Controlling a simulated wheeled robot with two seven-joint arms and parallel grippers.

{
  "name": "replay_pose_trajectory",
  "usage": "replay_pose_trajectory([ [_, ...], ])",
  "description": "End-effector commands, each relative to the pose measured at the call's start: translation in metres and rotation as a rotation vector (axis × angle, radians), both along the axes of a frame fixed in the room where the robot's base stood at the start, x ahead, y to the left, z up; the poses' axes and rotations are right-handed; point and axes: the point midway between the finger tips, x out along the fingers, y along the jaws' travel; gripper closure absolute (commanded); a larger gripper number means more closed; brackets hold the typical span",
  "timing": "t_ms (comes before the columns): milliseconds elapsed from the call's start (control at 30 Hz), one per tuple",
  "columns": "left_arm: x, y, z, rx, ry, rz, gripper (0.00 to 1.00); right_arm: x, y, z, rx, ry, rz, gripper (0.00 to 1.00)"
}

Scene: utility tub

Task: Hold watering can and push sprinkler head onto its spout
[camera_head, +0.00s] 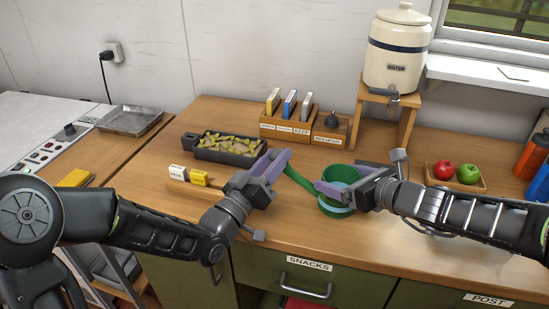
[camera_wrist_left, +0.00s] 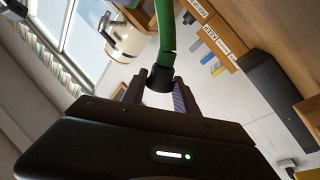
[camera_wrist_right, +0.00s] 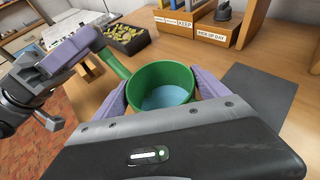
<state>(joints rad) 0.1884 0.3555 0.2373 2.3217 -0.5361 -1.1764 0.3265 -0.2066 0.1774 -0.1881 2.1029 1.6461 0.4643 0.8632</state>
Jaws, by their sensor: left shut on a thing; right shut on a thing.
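The green watering can (camera_head: 338,172) stands on the wooden counter, with pale blue inside. My right gripper (camera_wrist_right: 163,92) is shut on its body, one finger on each side. Its green spout (camera_head: 298,182) slants up to the left toward my left gripper (camera_head: 272,164). In the left wrist view the black sprinkler head (camera_wrist_left: 160,79) is between my left fingers, which are shut on it. The head meets the end of the spout (camera_wrist_left: 166,32) and lines up roughly with it. How far it sits on the spout I cannot tell. In the head view my left gripper hides the head.
Behind are a black planter (camera_head: 228,147), a labelled rack (camera_head: 285,128) and a small box (camera_head: 331,135) holding a dark object. A wooden tray with yellow and white blocks (camera_head: 199,178) is left. A fruit tray (camera_head: 456,186) and a water crock (camera_head: 397,60) are right.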

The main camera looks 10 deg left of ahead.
Motion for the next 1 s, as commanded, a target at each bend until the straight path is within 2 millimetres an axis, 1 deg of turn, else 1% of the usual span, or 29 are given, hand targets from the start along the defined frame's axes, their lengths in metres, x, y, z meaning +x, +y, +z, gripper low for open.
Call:
replay_pose_trajectory([
  [300, -0.0003, -0.0009, -0.0016, 0.001, 0.003, -0.002, 1.00, -0.0001, 0.0003, 0.0001, 0.001, 0.000, 0.001, 0.77],
  [333, -0.0002, -0.0009, -0.0017, 0.001, 0.003, -0.002, 0.63, -0.0001, 0.0003, 0.0001, 0.001, 0.000, 0.001, 0.77],
  [600, -0.0001, -0.0006, -0.0013, 0.001, 0.001, -0.001, 0.41, -0.0001, 0.0003, 0.0001, 0.001, 0.000, 0.001, 0.77],
  [633, -0.0001, -0.0006, -0.0013, 0.001, 0.001, -0.001, 0.39, -0.0001, 0.0003, 0.0001, 0.001, 0.000, 0.001, 0.77],
  [867, -0.0002, -0.0003, -0.0012, 0.001, 0.002, 0.000, 0.39, 0.0000, 0.0003, 0.0001, 0.001, 0.000, 0.001, 0.77],
  [1000, -0.0051, 0.0030, -0.0027, 0.001, 0.002, 0.001, 0.39, -0.0001, 0.0002, 0.0002, 0.000, 0.000, 0.000, 0.77],
])
